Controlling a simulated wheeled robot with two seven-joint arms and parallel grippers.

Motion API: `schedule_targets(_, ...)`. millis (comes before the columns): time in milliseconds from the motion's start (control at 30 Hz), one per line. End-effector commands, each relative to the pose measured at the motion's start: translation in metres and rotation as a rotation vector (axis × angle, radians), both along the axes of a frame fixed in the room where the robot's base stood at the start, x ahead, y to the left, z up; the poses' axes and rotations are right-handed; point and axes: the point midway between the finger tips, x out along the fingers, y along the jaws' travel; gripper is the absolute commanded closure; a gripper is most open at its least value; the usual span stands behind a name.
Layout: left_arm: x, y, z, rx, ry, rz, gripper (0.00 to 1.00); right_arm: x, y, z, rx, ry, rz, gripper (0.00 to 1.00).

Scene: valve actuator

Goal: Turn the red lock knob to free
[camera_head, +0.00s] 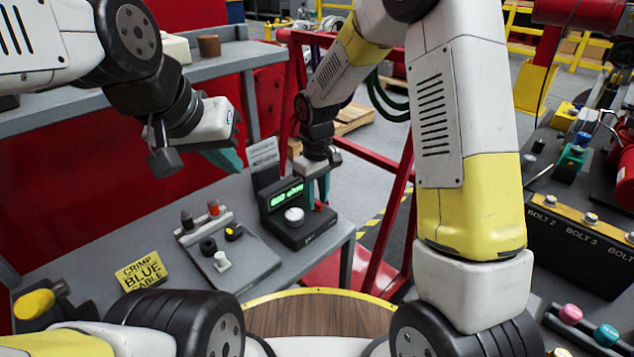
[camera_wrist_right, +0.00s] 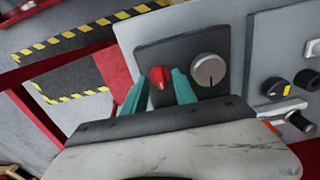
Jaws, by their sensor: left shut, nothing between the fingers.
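The red lock knob (camera_wrist_right: 160,77) sits on the dark panel of a small control box (camera_head: 306,234), beside a larger round knob (camera_wrist_right: 208,69). In the head view the red knob (camera_head: 319,206) is small and low between my right fingers. My right gripper (camera_wrist_right: 159,84) is open, with one teal finger on each side of the red knob. Whether either finger touches it I cannot tell. My left gripper (camera_head: 228,160) is shut and empty, above the bench at the left, away from the box.
The box stands near the right end of the grey bench (camera_head: 120,255). A plate with several small knobs (camera_head: 222,260) lies left of it. A yellow sign (camera_head: 141,270) is further left. A red frame (camera_head: 388,230) rises just beyond the bench's right end.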

Motion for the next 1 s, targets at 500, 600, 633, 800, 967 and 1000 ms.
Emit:
schedule_targets(500,0.000,0.000,0.000,0.000,0.000,0.000,1.00,0.001,0.001,0.072,0.002,-0.004,0.000,0.66)
schedule_targets(600,0.000,0.000,0.000,0.000,0.000,0.000,1.00,0.001,0.000,0.076,0.001,-0.001,0.000,0.66)
schedule_targets(633,0.000,0.000,0.000,0.000,0.000,0.000,1.00,0.000,0.000,0.076,0.001,-0.001,0.000,0.66)
schedule_targets(800,0.000,0.000,0.000,0.000,0.000,0.000,1.00,0.000,0.000,0.076,0.001,-0.001,0.000,0.66)
schedule_targets(967,0.000,0.000,0.000,0.000,0.000,0.000,1.00,-0.001,-0.004,0.083,0.007,-0.012,-0.014,0.66)
schedule_targets(1000,0.000,0.000,0.000,0.000,0.000,0.000,1.00,-0.003,-0.008,0.089,0.013,-0.022,-0.027,0.66)
